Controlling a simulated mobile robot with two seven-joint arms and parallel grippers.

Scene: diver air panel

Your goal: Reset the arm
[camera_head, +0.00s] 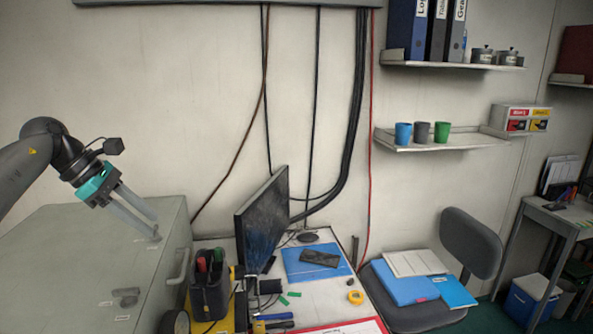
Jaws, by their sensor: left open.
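My left arm comes in from the left. My left gripper (151,226) is open and empty, its two long grey fingers pointing down and right. It is over the grey metal cabinet (75,250), with the fingertips near a small knob or latch on its top. I cannot tell whether they touch it. My right gripper does not show.
A monitor (262,222) and a dark pen holder (209,287) stand right of the cabinet on a cluttered desk (330,290). A chair (470,243) holds folders and papers. Shelves (440,142) with cups and binders hang on the wall. Cables run down the wall.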

